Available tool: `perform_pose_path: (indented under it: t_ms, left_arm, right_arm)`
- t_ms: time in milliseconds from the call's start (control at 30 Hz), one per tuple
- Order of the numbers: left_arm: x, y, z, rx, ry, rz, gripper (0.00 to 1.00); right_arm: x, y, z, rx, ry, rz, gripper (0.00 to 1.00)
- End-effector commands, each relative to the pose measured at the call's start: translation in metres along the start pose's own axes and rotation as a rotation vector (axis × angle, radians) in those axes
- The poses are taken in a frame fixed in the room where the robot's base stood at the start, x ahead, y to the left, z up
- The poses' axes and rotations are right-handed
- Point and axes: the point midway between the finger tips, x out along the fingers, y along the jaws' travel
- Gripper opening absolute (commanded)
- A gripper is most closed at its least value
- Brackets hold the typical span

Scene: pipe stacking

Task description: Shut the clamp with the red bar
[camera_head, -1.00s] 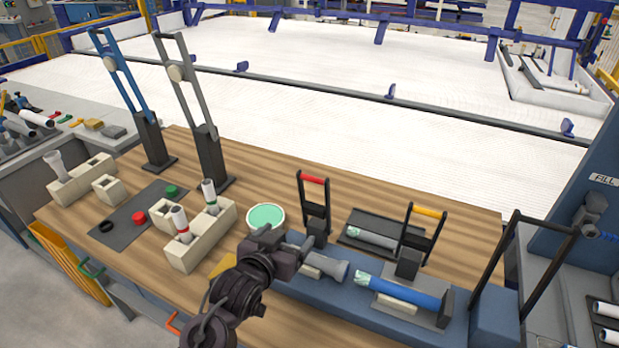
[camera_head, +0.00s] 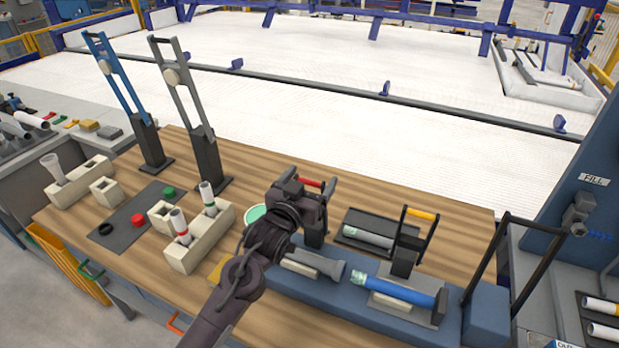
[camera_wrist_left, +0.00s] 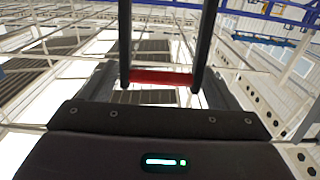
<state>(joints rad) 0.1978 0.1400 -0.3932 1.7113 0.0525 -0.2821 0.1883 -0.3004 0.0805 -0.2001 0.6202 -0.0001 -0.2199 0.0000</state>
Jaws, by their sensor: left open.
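The clamp with the red bar (camera_head: 310,183) stands upright on the blue fixture (camera_head: 345,309), its black handle raised. My left gripper (camera_head: 312,190) is open at the top of this handle and covers part of it in the head view. In the left wrist view the red bar (camera_wrist_left: 162,78) lies across between the two black handle arms, just ahead of the gripper body. Whether a finger touches the bar cannot be told. A grey pipe (camera_head: 318,263) lies on the fixture below my left arm. My right gripper is not in view.
A second clamp with a yellow bar (camera_head: 421,214) stands upright to the right, by a blue pipe (camera_head: 400,290). A black tray (camera_head: 350,241) lies behind the fixture. Blue-handled (camera_head: 125,90) and grey-handled (camera_head: 180,90) tall levers stand at the left. Cream holders (camera_head: 190,257) hold short pipes.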

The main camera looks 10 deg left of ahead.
Motion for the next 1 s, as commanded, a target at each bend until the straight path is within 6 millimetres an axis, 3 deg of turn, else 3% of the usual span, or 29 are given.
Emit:
perform_pose_path:
  t_ms: [200, 600, 833, 1000]
  left_arm:
    - [0.0, 0.0, 0.001, 0.0, -0.001, 0.0, 0.79]
    - [0.0, 0.0, 0.001, 0.0, -0.001, 0.0, 0.27]
    - [-0.005, 0.0, 0.005, 0.0, 0.022, 0.0, 0.27]
    - [-0.019, 0.0, 0.013, 0.0, 0.093, 0.0, 0.27]
  right_arm:
    - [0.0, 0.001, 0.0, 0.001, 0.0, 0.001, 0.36]
    - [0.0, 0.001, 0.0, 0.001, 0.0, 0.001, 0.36]
    - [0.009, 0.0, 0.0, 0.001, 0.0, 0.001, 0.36]
    - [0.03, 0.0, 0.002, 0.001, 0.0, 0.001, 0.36]
